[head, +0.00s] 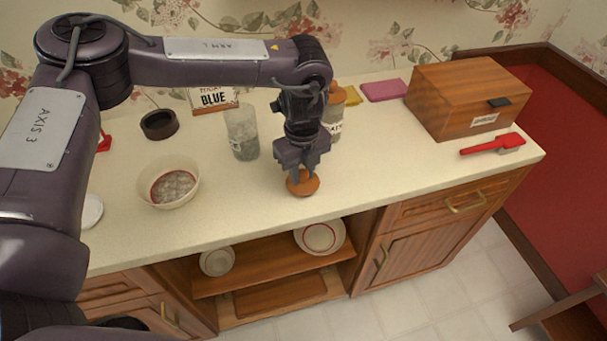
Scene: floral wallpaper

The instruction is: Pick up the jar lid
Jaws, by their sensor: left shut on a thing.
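The jar lid (303,186) is a small round orange-brown disc near the front edge of the counter. My left gripper (302,172) points down over it and is shut on it. The fingers hide part of the lid's top. I cannot tell whether the lid touches the counter or is slightly above it. An open glass jar (242,133) with grey contents stands to the left of the gripper. Another jar (337,113) with an orange-brown top stands behind the gripper and is partly hidden by it. My right gripper is not in view.
A bowl (176,184) stands at the left, with a dark ring (159,124) behind it. A wooden box (466,96) and a red-handled tool (492,144) are at the right. The counter (390,160) between gripper and box is clear.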

